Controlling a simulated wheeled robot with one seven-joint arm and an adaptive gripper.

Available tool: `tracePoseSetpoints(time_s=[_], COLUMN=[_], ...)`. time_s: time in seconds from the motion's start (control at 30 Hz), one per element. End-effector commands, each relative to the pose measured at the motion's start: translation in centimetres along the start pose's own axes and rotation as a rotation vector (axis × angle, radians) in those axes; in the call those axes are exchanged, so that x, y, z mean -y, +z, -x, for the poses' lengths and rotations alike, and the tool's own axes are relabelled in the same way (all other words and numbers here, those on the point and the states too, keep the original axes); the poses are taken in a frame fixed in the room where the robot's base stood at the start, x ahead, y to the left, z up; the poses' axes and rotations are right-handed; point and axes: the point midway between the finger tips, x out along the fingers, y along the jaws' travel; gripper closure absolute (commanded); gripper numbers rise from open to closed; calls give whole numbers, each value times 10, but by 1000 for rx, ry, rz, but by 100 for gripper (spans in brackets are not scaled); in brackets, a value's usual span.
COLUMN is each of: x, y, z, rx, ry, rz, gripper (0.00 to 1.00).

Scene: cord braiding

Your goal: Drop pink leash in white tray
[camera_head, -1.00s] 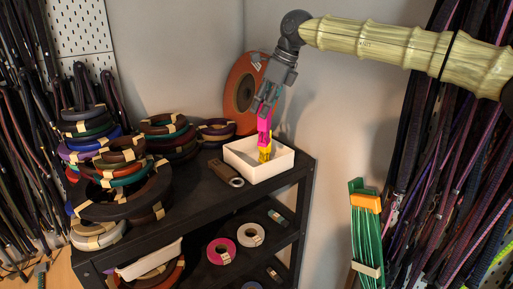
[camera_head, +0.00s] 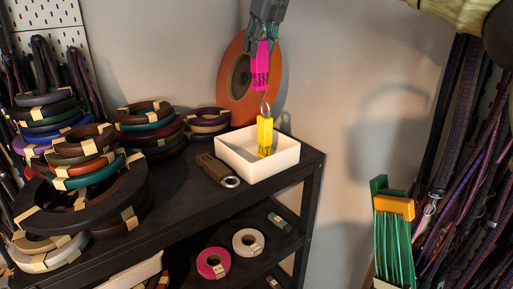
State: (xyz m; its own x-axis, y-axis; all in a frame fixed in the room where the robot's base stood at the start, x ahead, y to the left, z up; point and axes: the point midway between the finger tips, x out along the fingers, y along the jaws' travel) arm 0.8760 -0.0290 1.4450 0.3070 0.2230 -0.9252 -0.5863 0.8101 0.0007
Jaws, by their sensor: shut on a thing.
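The pink leash (camera_head: 261,66) is a short bright pink bundle hanging from my gripper (camera_head: 264,36), which is shut on its upper end. My gripper is above the white tray (camera_head: 272,175). The leash's lower end shows just above a metal ring, with a small gap in the picture. The tray is a shallow square box at the shelf's back right corner. A yellow leash (camera_head: 265,135) with that metal ring stands upright in the tray. The tray's floor is mostly hidden by its front walls.
A brown leash with a metal ring (camera_head: 217,169) lies left of the tray. Coil stacks (camera_head: 80,185) fill the shelf's left. An orange disc (camera_head: 236,100) leans on the wall behind the tray. Green cords (camera_head: 393,240) hang at right. Pink and white rolls (camera_head: 213,262) lie on the lower shelf.

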Motion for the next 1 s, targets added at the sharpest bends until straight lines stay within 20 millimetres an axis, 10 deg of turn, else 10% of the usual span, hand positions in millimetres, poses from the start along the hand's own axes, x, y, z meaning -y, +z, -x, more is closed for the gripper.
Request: tracePoseSetpoints(time_s=[1.0], x=[-1], y=[-53], z=[-132], rx=[1], ry=[0], rz=[2], gripper=[100])
